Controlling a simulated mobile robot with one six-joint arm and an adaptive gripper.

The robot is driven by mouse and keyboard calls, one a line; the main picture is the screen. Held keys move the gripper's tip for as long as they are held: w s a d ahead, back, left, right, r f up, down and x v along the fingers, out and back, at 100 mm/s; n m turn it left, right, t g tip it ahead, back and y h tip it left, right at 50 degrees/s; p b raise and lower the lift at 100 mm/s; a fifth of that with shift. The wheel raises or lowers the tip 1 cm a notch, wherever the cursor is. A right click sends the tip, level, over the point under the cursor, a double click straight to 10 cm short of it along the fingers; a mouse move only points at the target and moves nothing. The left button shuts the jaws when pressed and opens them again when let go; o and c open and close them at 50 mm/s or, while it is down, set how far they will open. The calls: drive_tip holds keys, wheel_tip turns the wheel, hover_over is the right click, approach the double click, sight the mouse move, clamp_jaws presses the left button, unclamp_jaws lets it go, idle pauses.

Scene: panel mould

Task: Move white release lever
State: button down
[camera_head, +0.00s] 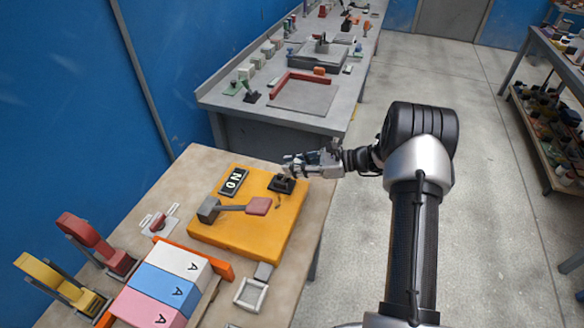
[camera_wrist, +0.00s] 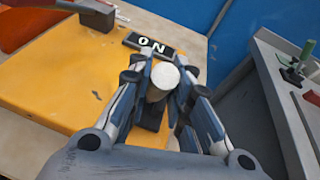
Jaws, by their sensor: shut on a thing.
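The white release lever (camera_wrist: 165,75) shows in the wrist view as a white round top on a darker shaft. It rises from a black base, which shows in the head view (camera_head: 282,185) near the far right corner of the yellow panel (camera_head: 222,236). My gripper (camera_wrist: 162,82) is shut on the lever, with one finger on each side of it. In the head view my gripper (camera_head: 297,163) is just above the black base and hides the lever's top.
A black "ON" label (camera_head: 234,181) lies left of the lever. A grey lever with a red end (camera_head: 258,206) lies across the panel. White, blue and pink blocks (camera_head: 152,287) and red and yellow clamps (camera_head: 90,238) stand nearer.

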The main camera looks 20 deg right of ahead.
idle(0.3)
drive_tip(key=c, duration=1.4)
unclamp_jaws()
drive_tip(key=shift+c, duration=0.2)
drive_tip(key=v, duration=1.2)
drive_tip(key=shift+d+f, duration=0.1)
